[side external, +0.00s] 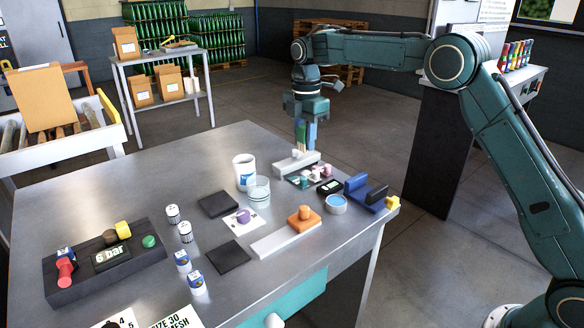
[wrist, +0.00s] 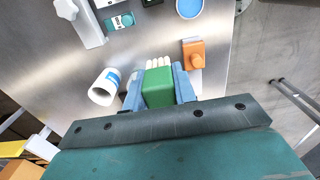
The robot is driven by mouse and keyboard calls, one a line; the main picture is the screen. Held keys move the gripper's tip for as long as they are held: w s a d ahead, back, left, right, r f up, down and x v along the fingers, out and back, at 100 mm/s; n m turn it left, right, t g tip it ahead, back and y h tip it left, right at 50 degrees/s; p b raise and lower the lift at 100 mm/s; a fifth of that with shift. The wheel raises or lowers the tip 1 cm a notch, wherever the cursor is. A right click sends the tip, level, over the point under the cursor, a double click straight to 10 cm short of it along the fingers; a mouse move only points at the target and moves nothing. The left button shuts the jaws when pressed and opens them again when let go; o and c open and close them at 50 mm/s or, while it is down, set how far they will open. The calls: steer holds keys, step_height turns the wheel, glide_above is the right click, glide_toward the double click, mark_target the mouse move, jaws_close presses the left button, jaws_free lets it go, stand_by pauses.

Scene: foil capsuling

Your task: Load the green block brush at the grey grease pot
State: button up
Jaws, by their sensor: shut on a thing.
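My gripper (side external: 306,134) is shut on the green block brush (wrist: 158,88), which sits between its two blue fingers in the wrist view. Pale bristles (wrist: 158,62) stick out beyond the fingertips. In the side view the brush is small and held above the table, with its green side (side external: 300,134) just visible. A round pot with a grey wall and blue top (side external: 336,204), likely the grease pot, stands near the table's right corner. It also shows cut off at the top of the wrist view (wrist: 189,8). The brush is apart from it.
A white mug (side external: 243,169) and a clear glass (side external: 258,191) stand mid-table. An orange knobbed block (side external: 304,219), a white bar (side external: 294,164) and a blue holder (side external: 362,192) are around the pot. The table's left rear is clear.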

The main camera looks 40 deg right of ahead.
glide_above(336, 201)
steer(key=w, duration=0.1)
step_height(336, 201, down, 6)
steer(key=shift+s+f, duration=0.55)
steer(key=shift+s, duration=0.05)
steer(key=shift+f, duration=0.1)
steer(key=shift+f, duration=2.9)
steer(key=shift+f, duration=0.65)
stand_by(0.4)
steer(key=shift+r, duration=0.15)
step_height(336, 201, up, 7)
stand_by(1.1)
stand_by(0.6)
